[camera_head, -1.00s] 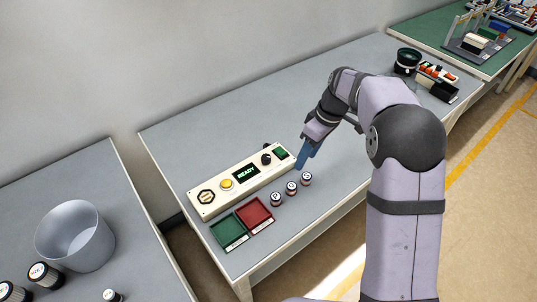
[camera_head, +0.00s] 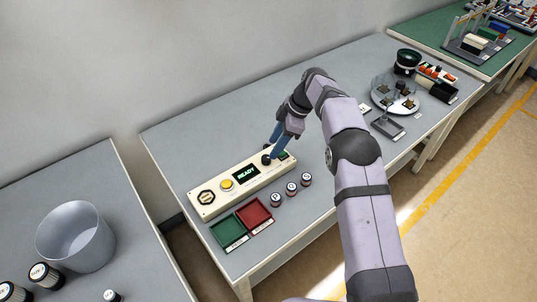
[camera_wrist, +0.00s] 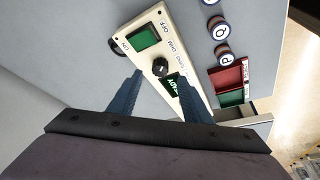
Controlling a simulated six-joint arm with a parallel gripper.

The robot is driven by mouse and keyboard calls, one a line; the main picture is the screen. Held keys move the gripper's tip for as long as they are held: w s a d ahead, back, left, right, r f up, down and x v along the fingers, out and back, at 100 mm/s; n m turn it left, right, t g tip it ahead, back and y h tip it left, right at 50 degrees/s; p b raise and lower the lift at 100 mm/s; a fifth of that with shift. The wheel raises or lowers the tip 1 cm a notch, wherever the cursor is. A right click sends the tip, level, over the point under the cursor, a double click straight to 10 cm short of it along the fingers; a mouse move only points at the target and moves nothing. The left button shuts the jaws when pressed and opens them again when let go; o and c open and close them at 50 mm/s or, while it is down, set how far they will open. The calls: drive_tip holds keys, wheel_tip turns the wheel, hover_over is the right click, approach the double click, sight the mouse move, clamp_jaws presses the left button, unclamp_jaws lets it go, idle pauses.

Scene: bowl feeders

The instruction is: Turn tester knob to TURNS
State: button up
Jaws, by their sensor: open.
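The tester (camera_head: 214,197) is a long cream box on the grey table, with a lit display (camera_head: 246,173) reading READY. Its round black knob (camera_wrist: 160,68) shows in the wrist view between the green switch (camera_wrist: 143,37) and the display. In the head view the knob (camera_head: 266,160) is just beside my fingertips. My gripper (camera_head: 273,150) is open and empty above the tester. In the wrist view its two blue fingers (camera_wrist: 160,75) stand on either side of the knob, apart from each other. I cannot read which mark the knob points to.
A yellow button (camera_head: 226,184) sits left of the display. Several small labelled cylinders (camera_head: 291,189) stand in front of the tester, by a green tray (camera_head: 228,231) and a red tray (camera_head: 254,214). A bowl feeder (camera_head: 407,61) and a round plate (camera_head: 385,98) are at the far right.

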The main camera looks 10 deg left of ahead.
sight(267, 157)
drive_tip(key=shift+p+x, duration=1)
drive_tip(key=shift+x, duration=2.1)
drive_tip(key=c, duration=1.1)
